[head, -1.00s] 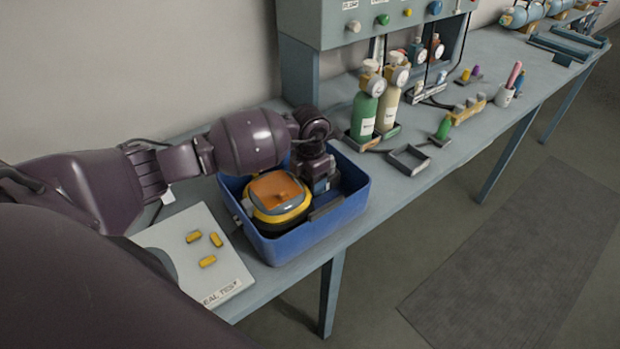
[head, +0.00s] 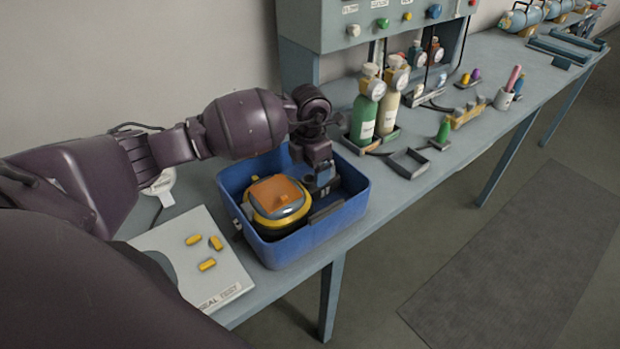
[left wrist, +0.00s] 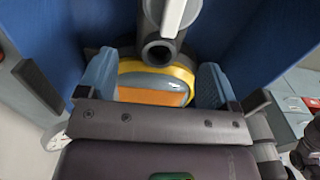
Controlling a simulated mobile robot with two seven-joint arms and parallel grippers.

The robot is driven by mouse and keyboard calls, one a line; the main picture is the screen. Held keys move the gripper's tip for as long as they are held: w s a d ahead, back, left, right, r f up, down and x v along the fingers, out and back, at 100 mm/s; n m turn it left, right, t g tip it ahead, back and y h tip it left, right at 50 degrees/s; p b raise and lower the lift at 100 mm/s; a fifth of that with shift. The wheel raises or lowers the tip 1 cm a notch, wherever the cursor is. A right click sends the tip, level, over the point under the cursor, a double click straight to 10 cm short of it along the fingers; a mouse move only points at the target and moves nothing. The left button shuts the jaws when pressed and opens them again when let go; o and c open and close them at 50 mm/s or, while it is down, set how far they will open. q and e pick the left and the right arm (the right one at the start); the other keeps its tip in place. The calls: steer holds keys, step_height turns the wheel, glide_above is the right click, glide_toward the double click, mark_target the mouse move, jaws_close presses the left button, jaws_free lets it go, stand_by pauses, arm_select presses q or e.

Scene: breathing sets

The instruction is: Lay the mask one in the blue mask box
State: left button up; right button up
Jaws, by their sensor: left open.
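The mask (head: 275,199), with an orange visor, yellow rim and dark body, lies in the blue mask box (head: 315,238), on its left side. Its visor and yellow rim also show in the left wrist view (left wrist: 152,97), with a grey round port in front. My left gripper (head: 322,183) points down into the box, just right of and behind the mask. In the left wrist view its blue-grey fingers (left wrist: 155,85) are apart, one on each side of the mask's visible part. I cannot tell whether they touch it. My right gripper is out of view.
A white seal-test board (head: 190,258) with several yellow pieces lies left of the box. A green bottle (head: 364,110) and a cream bottle (head: 390,100) stand behind right, near an empty grey tray (head: 408,163). The bench's front edge is close to the box.

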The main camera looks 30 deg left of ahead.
arm_select(q)
step_height(320, 180, up, 7)
steer(key=shift+f, duration=0.15)
stand_by(0.4)
